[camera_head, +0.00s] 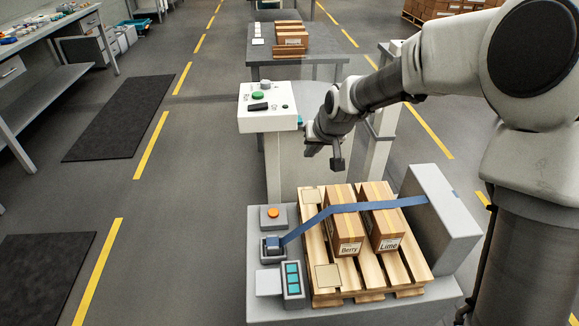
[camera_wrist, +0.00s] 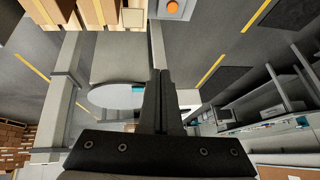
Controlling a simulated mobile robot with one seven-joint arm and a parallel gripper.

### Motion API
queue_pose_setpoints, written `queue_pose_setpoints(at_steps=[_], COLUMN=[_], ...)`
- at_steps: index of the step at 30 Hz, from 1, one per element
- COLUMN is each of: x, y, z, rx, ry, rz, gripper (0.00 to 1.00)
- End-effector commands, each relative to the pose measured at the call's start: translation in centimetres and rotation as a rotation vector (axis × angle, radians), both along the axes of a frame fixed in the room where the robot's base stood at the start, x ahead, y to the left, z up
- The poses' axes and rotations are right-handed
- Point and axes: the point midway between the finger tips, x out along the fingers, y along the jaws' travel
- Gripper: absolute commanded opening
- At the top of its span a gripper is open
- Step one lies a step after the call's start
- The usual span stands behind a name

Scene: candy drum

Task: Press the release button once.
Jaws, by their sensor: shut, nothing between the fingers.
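An orange round button (camera_head: 273,212) sits on a small grey box on the near workstation, left of the pallet. It also shows at the top edge of the wrist view (camera_wrist: 172,7). A green button (camera_head: 258,96) sits on the white control console farther back. No readable label shows which one is the release button. My gripper (camera_head: 337,163) is shut and empty, in the air above and beyond the pallet, to the right of the orange button and apart from it. Its closed fingers stand in the middle of the wrist view (camera_wrist: 161,85).
A wooden pallet (camera_head: 328,296) holds cartons marked Berry (camera_head: 348,247) and Lime (camera_head: 389,244). A blue strap (camera_head: 340,208) crosses them from a small grey device (camera_head: 273,256) to a tall grey housing (camera_head: 440,215). A teal-keyed panel (camera_head: 292,282) stands front left. The floor at left is open.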

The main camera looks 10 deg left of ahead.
Motion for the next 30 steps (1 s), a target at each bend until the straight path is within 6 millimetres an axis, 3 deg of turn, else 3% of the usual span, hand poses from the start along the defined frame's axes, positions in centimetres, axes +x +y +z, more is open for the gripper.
queue_pose_setpoints(at_steps=[1,9,15,21,30], x=[0.9,5.3,7.5,8.5,8.8], y=[1.2,7.1,10.2,11.7,11.9], z=[-3.0,-13.4,-19.8,-23.0,-23.4], rx=[0.029,0.199,0.316,0.379,0.392], ry=[0.010,0.023,0.033,0.038,0.037], rz=[0.006,0.003,-0.033,-0.063,-0.070], gripper=[0.00,0.00,0.00,0.00,0.00])
